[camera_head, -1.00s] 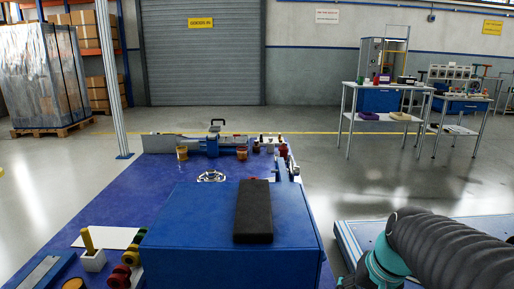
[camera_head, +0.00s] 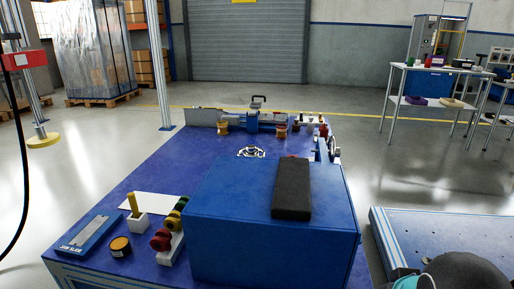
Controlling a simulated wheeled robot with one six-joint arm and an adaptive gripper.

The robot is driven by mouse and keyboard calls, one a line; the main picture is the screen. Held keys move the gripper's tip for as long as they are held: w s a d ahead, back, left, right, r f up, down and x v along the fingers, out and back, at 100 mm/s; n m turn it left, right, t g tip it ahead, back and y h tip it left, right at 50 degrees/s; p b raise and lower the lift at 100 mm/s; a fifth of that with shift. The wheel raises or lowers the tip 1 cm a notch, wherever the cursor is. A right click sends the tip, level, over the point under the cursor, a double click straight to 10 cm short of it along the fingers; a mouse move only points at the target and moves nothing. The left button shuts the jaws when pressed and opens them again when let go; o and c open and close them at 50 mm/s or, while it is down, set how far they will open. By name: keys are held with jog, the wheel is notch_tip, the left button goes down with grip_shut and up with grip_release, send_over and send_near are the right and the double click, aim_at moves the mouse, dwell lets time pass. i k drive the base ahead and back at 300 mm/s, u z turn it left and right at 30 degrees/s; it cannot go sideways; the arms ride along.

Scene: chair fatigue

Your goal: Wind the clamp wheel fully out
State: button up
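I cannot tell for sure which part is the clamp wheel. A small silver-white spoked or looped piece (camera_head: 251,152) sits on the blue table behind the large blue box. A round, wheel-like grey part (camera_head: 334,148) shows at the table's right edge, partly hidden by the box side and too small to read. A blue and grey vise-like fixture (camera_head: 252,121) stands at the table's far end. My gripper is not in view; only a dark, rounded piece of my arm with a teal part shows at the bottom right corner.
The large blue box (camera_head: 232,222), with a black pad (camera_head: 292,188) on top, blocks part of the blue table (camera_head: 150,172). Coloured knobs (camera_head: 170,228), a yellow-pegged white block (camera_head: 137,217) and a blue tray (camera_head: 90,236) lie left. A perforated bench (camera_head: 430,236) stands right.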

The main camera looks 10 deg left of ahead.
aim_at(251, 150)
jog(key=k, duration=1)
jog(key=u, duration=1.6)
jog(key=i, duration=1.5)
jog(key=z, duration=1.4)
